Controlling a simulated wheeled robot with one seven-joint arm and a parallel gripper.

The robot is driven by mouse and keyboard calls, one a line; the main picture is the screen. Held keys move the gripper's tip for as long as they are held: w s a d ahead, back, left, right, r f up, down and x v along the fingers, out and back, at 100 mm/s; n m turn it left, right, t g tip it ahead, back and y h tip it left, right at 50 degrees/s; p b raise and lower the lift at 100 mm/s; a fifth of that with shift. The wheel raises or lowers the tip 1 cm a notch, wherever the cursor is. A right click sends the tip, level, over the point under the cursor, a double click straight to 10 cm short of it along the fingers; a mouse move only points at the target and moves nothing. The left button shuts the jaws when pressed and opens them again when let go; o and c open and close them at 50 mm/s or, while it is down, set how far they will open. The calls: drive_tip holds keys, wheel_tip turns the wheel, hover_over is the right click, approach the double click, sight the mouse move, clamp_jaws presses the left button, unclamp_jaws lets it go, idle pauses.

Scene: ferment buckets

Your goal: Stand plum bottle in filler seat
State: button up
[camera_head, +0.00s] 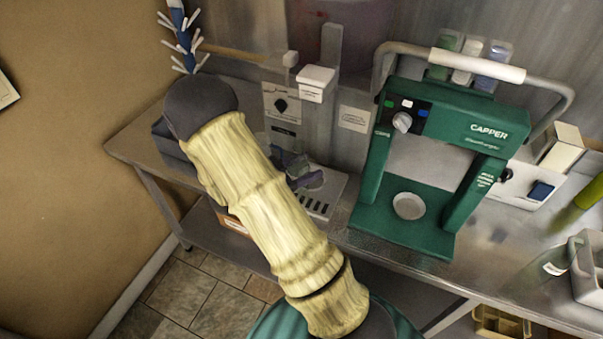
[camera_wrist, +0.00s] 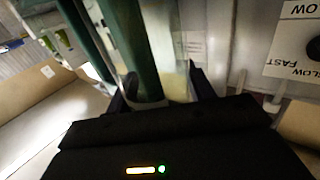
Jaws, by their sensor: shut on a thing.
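My gripper (camera_head: 292,168) is at the filler (camera_head: 283,125), low in front of its panel and above its slotted drip tray (camera_head: 318,206). In the wrist view my gripper (camera_wrist: 162,88) has its dark fingers shut on a clear, glassy bottle (camera_wrist: 165,60). I take this to be the plum bottle; its colour is hard to tell. In the head view the bottle is mostly hidden by my gripper and arm. I cannot see whether its base touches the filler seat, which is also hidden. The filler's dial panel (camera_wrist: 296,47) shows at the right of the wrist view.
The green capper (camera_head: 455,135) stands close to the right of the filler, with a round seat (camera_head: 409,206) in its base.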

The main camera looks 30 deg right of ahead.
drive_tip(key=w+d, duration=0.6)
drive_tip(key=d, duration=0.1)
drive_tip(key=shift+d+f, duration=0.3)
drive_tip(key=shift+d, duration=0.05)
drive_tip(key=shift+a+f, duration=0.15)
drive_tip(key=shift+f, duration=0.05)
idle(0.8)
drive_tip(key=shift+f+b, duration=0.25)
drive_tip(key=shift+b, duration=0.15)
drive_tip(key=shift+w+a, duration=0.1)
idle(0.4)
drive_tip(key=shift+f, duration=0.1)
drive_tip(key=shift+s+d+f, duration=0.1)
drive_tip(key=shift+s+d, duration=0.15)
drive_tip(key=shift+w+a+f+b, duration=0.15)
drive_tip(key=shift+f+b, duration=0.15)
drive_tip(key=shift+f, duration=0.05)
idle(0.5)
